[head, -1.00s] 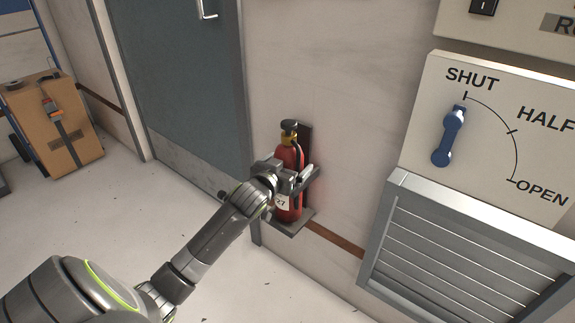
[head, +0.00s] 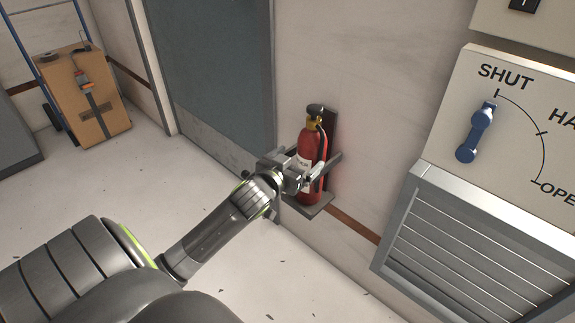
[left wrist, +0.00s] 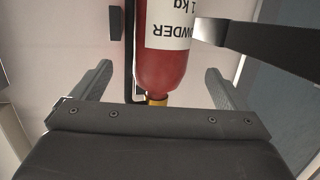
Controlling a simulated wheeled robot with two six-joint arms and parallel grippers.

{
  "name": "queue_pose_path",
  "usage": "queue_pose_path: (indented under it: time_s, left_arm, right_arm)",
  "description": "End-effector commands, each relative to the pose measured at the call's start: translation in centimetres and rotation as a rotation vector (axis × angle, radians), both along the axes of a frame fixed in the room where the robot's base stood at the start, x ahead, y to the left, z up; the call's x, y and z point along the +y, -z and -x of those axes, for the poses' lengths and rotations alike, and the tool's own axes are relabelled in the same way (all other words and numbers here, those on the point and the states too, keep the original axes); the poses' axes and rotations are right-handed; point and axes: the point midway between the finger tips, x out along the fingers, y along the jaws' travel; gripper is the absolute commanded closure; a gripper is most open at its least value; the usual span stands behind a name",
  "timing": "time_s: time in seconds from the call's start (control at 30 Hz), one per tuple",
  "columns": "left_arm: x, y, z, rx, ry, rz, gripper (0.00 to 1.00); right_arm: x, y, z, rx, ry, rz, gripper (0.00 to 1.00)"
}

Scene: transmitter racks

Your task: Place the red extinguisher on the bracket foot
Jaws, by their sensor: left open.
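The red extinguisher (head: 310,143) stands upright on the dark bracket foot (head: 318,210) at the wall. The bracket's dark back plate (head: 331,135) shows behind it. My left gripper (head: 328,170) is open, with its fingers to either side of the extinguisher body. In the left wrist view the extinguisher (left wrist: 168,70) appears upside down, its white label above and brass neck below, between the spread fingers of my left gripper (left wrist: 160,82). Its lower end is out of that view. My right gripper is not in view.
A grey door (head: 222,80) is left of the bracket. A panel with a blue lever (head: 475,133) and a slatted grey vent (head: 470,245) are on the right. A carton on a hand truck (head: 90,100) stands at the far left. The floor between is clear.

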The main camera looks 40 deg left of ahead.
Motion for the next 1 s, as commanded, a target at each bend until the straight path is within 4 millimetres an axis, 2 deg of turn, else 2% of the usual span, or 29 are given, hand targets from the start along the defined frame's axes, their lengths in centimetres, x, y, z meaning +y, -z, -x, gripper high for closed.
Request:
queue_pose_path:
  time_s: [0.2, 0.4, 0.63, 0.73, 0.8, 0.9, 1.0]
  left_arm:
    - [-0.2, -0.5, 2.1, 0.001, 0.000, -0.001, 0.05]
    - [-0.4, -0.7, 3.6, 0.001, 0.000, -0.001, 0.05]
    - [-0.8, -0.7, 4.6, -0.003, 0.006, 0.001, 0.05]
    - [-2.7, -0.7, 6.3, -0.029, 0.042, 0.006, 0.05]
    - [-4.8, -1.1, 8.3, -0.072, 0.077, 0.007, 0.05]
    - [-7.4, -2.9, 11.5, -0.164, 0.104, -0.009, 0.05]
    - [-8.8, -5.2, 14.4, -0.256, 0.090, -0.036, 0.05]
  right_arm:
    - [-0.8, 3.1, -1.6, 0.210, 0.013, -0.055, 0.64]
    - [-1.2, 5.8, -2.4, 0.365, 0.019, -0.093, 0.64]
    - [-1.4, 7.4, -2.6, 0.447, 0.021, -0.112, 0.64]
    - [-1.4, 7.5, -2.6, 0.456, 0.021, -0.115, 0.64]
    - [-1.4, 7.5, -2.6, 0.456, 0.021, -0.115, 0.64]
    - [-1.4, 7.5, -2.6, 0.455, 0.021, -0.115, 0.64]
    - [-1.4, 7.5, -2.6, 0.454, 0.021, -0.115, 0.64]
